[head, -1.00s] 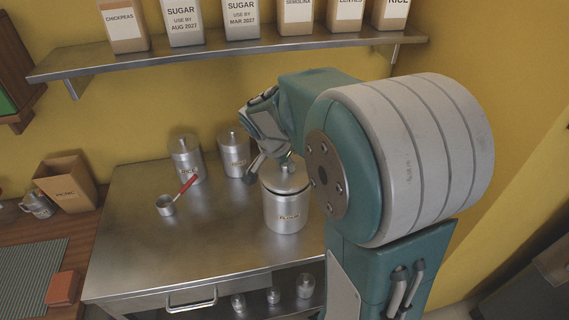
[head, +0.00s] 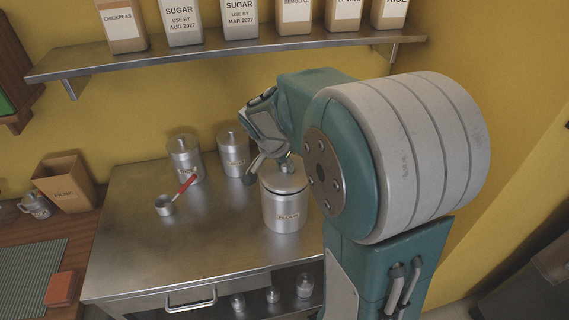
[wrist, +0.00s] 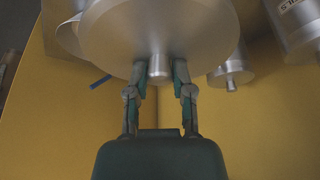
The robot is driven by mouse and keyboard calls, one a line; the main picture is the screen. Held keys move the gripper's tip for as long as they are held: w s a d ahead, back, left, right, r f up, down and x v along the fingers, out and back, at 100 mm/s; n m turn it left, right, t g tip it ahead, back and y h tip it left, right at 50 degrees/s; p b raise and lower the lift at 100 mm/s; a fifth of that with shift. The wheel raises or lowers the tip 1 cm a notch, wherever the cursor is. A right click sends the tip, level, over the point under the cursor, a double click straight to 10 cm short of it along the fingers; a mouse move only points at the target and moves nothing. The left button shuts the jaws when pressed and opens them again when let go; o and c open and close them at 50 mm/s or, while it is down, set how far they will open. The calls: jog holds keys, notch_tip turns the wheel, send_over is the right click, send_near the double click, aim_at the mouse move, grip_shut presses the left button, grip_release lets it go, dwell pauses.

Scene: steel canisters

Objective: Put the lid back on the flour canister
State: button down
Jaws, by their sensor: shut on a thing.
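The flour canister (head: 285,212) is a steel cylinder with a small label, upright near the right side of the steel table. Its round steel lid (head: 284,180) is at the canister's mouth and looks about level. Whether it is fully seated I cannot tell. In the wrist view the lid (wrist: 205,30) is a broad disc with a short knob (wrist: 158,66). My gripper (wrist: 160,74) has its two fingers on either side of this knob, shut on it. In the head view my gripper (head: 268,164) is over the lid, partly hidden by my arm.
Two lidded steel canisters (head: 186,160) (head: 234,155) stand behind to the left. A measuring cup (head: 166,206) with a red handle lies on the steel table (head: 130,250). A wall shelf (head: 230,52) with labelled boxes runs above. The table's front left is clear.

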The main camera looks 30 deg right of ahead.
jog(key=shift+c, duration=2.1)
grip_release()
jog(key=o, duration=0.4)
jog(key=shift+r, duration=3.5)
